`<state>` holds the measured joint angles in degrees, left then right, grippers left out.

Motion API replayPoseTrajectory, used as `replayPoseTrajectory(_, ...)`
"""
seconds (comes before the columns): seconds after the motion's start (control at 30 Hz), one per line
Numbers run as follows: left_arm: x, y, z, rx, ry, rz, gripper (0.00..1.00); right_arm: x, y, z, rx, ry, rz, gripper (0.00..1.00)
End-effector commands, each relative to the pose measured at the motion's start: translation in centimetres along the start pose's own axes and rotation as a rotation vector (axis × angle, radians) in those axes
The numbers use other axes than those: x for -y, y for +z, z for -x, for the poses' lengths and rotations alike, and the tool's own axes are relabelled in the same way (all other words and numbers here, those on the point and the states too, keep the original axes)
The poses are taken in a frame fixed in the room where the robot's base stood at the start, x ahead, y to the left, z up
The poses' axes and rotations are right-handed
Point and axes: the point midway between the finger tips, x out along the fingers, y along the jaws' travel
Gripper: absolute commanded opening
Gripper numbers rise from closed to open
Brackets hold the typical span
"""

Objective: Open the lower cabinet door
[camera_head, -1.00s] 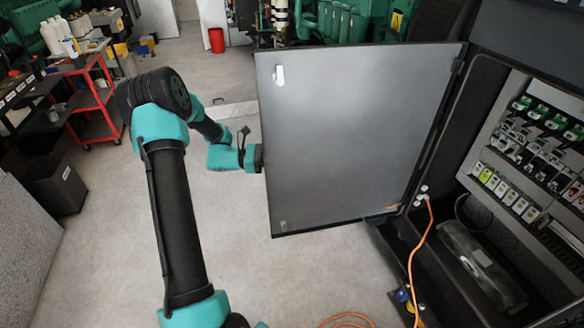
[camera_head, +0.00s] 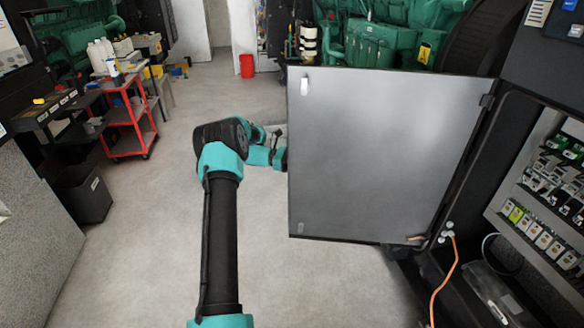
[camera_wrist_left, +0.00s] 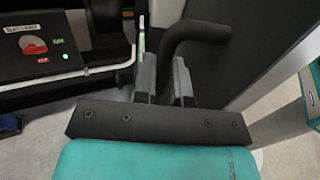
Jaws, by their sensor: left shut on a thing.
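The lower cabinet door (camera_head: 380,155) is a grey panel. In the head view it stands swung wide open to the left, hinged on its right edge to the black cabinet. My left arm reaches behind the door's left edge, so my left gripper is hidden there. In the left wrist view, my left gripper (camera_wrist_left: 163,78) is shut on a black bent door handle (camera_wrist_left: 197,32) on the door's outer side. My right gripper is in neither view.
Inside the cabinet are rows of breakers (camera_head: 545,215) at the right. An orange cable (camera_head: 443,285) hangs below the hinge side. A red cart (camera_head: 128,115) and a dark bin (camera_head: 88,200) stand at the left. The grey floor (camera_head: 160,240) between is clear.

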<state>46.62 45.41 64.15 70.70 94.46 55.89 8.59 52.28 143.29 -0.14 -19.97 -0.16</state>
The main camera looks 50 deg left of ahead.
Motion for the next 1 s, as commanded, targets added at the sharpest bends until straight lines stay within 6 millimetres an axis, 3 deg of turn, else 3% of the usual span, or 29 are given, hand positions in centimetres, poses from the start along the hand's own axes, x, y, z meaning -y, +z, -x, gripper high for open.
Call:
replayPoseTrajectory(0.13, -1.1, -0.11, -1.15, 0.0, -0.013, 0.0, 0.0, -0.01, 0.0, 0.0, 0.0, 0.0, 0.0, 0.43)
replayPoseTrajectory(0.47, -1.22, -0.09, -1.19, 0.0, -0.013, 0.003, 0.0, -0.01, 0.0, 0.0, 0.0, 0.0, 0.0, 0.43)
replayPoseTrajectory(0.5, -1.22, -0.09, -1.18, 0.0, -0.013, 0.003, 0.16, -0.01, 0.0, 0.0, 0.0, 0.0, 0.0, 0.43)
replayPoseTrajectory(0.7, -1.21, -0.05, -1.14, 0.0, -0.013, 0.002, 0.35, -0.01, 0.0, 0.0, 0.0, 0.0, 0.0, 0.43)
replayPoseTrajectory(1.0, -1.22, -0.02, -0.97, 0.0, -0.012, 0.001, 0.36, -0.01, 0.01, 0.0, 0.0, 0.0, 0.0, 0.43)
